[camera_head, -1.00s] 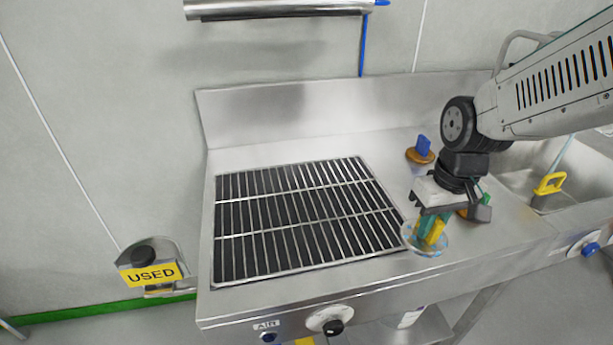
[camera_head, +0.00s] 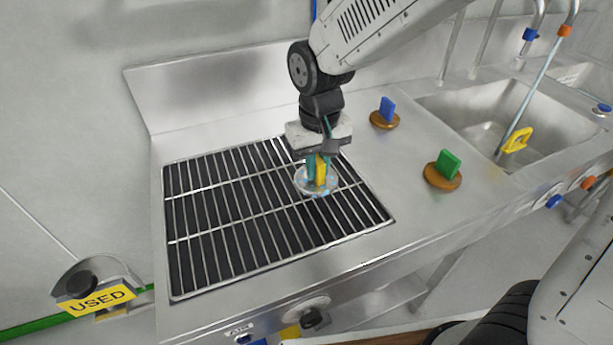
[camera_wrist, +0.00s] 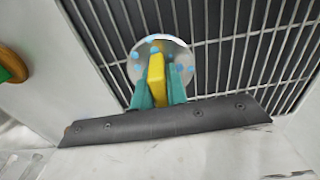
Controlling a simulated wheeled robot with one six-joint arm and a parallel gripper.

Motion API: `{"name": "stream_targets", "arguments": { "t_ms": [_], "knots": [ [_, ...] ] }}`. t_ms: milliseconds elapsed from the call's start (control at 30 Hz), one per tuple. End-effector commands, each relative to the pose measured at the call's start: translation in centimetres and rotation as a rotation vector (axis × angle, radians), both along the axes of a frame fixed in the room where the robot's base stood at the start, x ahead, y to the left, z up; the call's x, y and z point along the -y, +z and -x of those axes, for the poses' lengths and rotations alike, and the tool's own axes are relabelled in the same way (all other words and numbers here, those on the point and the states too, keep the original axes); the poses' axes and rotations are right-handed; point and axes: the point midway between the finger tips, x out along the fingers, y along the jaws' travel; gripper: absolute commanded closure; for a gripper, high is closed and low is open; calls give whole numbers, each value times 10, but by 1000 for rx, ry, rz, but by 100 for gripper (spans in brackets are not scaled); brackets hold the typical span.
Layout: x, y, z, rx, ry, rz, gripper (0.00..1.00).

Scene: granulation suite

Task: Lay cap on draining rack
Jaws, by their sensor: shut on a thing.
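The cap is a clear disc with blue dots and a yellow upright grip (camera_head: 320,171). My gripper (camera_head: 318,168) is shut on the yellow grip, with its teal fingers on both sides. The cap (camera_wrist: 178,50) also shows in the wrist view, under the fingers and over the rack bars. The draining rack (camera_head: 235,222) is a dark grille with metal bars set in the steel counter. The cap is over the rack's right part, at or just above the bars; I cannot tell whether it touches them.
A brown disc with a blue grip (camera_head: 386,113) and one with a green grip (camera_head: 444,172) stand on the counter right of the rack. A sink (camera_head: 490,125) with a yellow-handled tool (camera_head: 515,140) is farther right. A "USED" sign (camera_head: 98,301) is at lower left. Most of the rack is bare.

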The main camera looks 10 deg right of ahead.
Motion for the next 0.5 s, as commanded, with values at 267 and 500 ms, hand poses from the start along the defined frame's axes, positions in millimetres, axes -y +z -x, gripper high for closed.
{"name": "stream_targets", "arguments": {
  "t_ms": [267,500],
  "knots": [
    [-22,-5,-6,0,-2,0,100],
    [-20,-35,-6,-1,-3,0,100]
  ]
}}
